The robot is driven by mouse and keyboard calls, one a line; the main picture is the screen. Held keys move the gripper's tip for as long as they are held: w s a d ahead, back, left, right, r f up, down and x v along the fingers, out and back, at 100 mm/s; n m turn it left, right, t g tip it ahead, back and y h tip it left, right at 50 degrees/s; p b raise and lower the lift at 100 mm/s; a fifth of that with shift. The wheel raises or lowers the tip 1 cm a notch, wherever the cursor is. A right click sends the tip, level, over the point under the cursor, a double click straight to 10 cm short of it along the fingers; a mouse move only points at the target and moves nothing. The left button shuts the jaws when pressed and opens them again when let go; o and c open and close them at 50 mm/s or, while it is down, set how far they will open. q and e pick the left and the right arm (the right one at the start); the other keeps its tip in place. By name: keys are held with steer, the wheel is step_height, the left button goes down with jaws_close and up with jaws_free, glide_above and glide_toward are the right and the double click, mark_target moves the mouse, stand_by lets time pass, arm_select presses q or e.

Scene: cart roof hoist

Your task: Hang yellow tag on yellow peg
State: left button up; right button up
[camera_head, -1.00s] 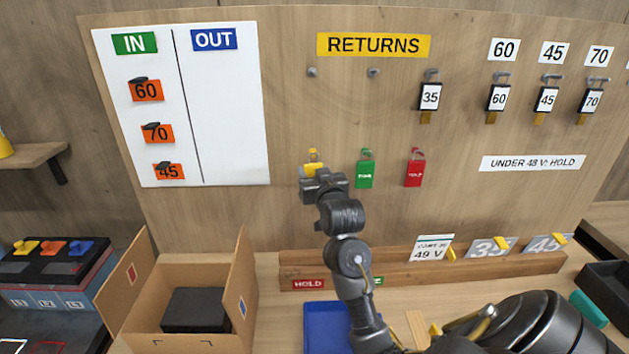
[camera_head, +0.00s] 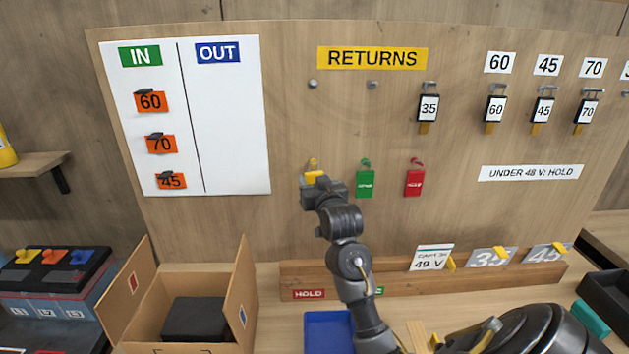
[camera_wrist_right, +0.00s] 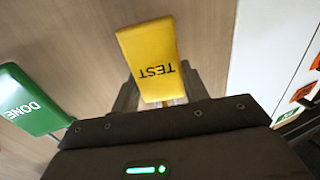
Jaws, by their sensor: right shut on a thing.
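The yellow tag (camera_head: 313,177) is at the yellow peg (camera_head: 313,163) on the upright board, left of the green tag. In the right wrist view the yellow tag (camera_wrist_right: 150,58) reads TEST, upside down in the picture, and sits between the fingers. My right gripper (camera_head: 316,182) is shut on it, close to the board. The gripper covers the tag's lower part in the head view. I cannot tell whether the tag's hole is around the peg. My left gripper is not in view.
A green tag (camera_head: 365,184) and a red tag (camera_head: 414,182) hang on pegs to the right. Two bare grey pegs (camera_head: 313,84) are above, under the RETURNS sign (camera_head: 372,58). Below are a wooden rail (camera_head: 480,276), a blue tray (camera_head: 328,330) and an open carton (camera_head: 140,308).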

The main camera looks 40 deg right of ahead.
steer(key=shift+d+r, duration=0.2)
steer(key=shift+r, duration=0.25)
steer(key=o, duration=0.9)
steer(key=shift+o, duration=1.3)
steer(key=shift+a+r, duration=0.1)
steer(key=f+b+v, duration=0.1)
steer(key=v, duration=1)
steer(key=shift+a+b, duration=0.25)
steer(key=shift+b, duration=0.1)
steer(key=shift+w, duration=0.1)
